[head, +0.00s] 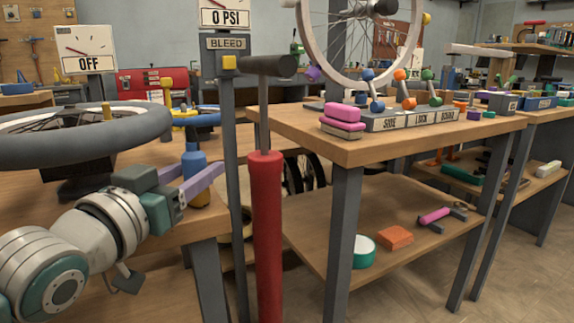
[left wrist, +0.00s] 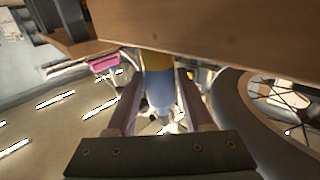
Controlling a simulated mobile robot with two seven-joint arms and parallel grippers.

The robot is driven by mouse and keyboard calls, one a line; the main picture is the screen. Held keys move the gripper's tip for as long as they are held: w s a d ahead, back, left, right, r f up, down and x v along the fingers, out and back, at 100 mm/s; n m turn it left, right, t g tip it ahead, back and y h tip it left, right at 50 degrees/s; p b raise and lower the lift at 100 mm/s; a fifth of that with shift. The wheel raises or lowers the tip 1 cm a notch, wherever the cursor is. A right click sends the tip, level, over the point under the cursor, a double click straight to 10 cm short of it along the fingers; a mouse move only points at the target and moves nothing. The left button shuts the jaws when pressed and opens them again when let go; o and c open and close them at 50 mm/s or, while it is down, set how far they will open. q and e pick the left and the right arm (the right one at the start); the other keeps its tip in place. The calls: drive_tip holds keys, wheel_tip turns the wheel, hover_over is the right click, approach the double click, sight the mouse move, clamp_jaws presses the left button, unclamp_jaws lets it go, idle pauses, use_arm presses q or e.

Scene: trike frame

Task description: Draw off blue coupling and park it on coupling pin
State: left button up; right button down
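The blue coupling (head: 195,164) stands upright at the near edge of the left bench, with a yellow-brown piece at its lower end. My left gripper (head: 192,178) has its two purple fingers on either side of the coupling. In the left wrist view the coupling (left wrist: 159,88) shows between the fingers, with a yellow part at its upper end. Whether the fingers press on it or leave a small gap cannot be told. I cannot identify the coupling pin with certainty; a yellow upright fitting (head: 168,94) stands behind the coupling. My right gripper is not in view.
A grey post (head: 228,140) with a BLEED sign and a red pump (head: 266,200) with a dark handle stand just right of the coupling. A dark tyre (head: 85,135) lies over the left bench. A wooden table (head: 400,140) with pink blocks and a wheel stands at right.

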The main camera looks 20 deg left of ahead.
use_arm(q)
drive_tip(key=o, duration=0.3)
drive_tip(key=shift+s+p, duration=0.3)
drive_tip(key=shift+s, duration=0.25)
drive_tip(key=s, duration=0.3)
drive_tip(key=s+p, duration=0.1)
drive_tip(key=s, duration=0.2)
drive_tip(key=s+p, duration=0.1)
drive_tip(key=s, duration=0.1)
drive_tip(key=shift+s+d, duration=0.35)
drive_tip(key=shift+s, duration=0.05)
